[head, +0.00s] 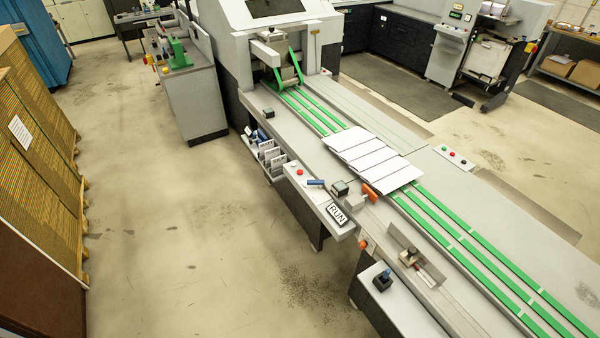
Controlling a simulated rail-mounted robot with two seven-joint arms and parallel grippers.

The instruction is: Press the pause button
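No button in the head view carries a readable pause label. A small light button plate (455,158) lies on the far side of the conveyor, with a green button (444,148), a red button (452,154) and a dark one (463,162) in a row. Which of these is the pause button I cannot tell. Neither of my grippers shows in this view.
Several white sheets (375,160) lie on green belts (470,250) of the long machine. A blue-handled tool (315,182) and orange parts (370,193) lie near the ledge. Brown stacks (35,170) stand left. The floor (190,220) between is clear.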

